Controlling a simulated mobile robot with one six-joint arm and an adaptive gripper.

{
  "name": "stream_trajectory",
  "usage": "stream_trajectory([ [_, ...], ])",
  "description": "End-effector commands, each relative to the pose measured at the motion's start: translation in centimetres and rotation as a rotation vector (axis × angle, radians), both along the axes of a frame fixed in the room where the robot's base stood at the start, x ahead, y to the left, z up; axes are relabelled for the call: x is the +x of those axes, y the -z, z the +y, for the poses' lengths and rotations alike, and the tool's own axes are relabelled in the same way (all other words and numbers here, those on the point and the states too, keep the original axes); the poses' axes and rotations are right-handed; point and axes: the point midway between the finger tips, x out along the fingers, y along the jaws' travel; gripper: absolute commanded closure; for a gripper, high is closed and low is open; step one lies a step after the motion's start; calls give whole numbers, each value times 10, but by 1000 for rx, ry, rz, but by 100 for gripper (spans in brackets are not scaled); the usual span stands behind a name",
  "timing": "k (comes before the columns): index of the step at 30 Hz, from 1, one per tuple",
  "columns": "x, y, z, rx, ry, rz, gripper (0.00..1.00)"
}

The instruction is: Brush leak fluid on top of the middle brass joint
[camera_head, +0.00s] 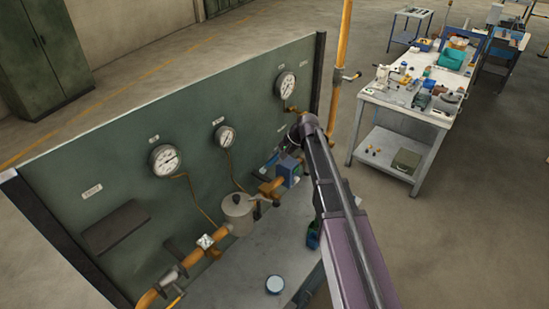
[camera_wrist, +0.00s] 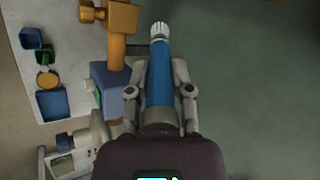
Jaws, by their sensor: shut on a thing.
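My gripper (camera_wrist: 159,92) is shut on a brush with a blue handle (camera_wrist: 160,75) and white bristles (camera_wrist: 160,31) in the wrist view. The bristles point to the top of that view, beside and apart from a brass fitting (camera_wrist: 122,17) on an orange pipe. In the head view, the pipe run along the panel has brass parts near the blue box (camera_head: 289,173) and at lower left (camera_head: 215,250). I cannot tell which joint the wrist view shows. My arm hides the brush in the head view. I cannot make out any fluid on the bristles.
A green panel (camera_head: 110,160) carries several gauges. A grey pot-like body (camera_head: 238,212) sits on the pipe run. A round jar (camera_head: 275,285) and a green bottle (camera_head: 313,236) stand on the shelf below.

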Motion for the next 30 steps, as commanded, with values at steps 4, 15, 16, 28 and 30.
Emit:
stream_trajectory([
  [4, 0, 12, 0, 0, 0, 0, 100],
  [15, 0, 41, 1, 0, -1, -1, 100],
  [16, 0, 43, 1, 0, -1, -1, 100],
  [28, 0, 55, 1, 0, -1, 0, 100],
  [30, 0, 55, 1, 0, -1, 0, 100],
])
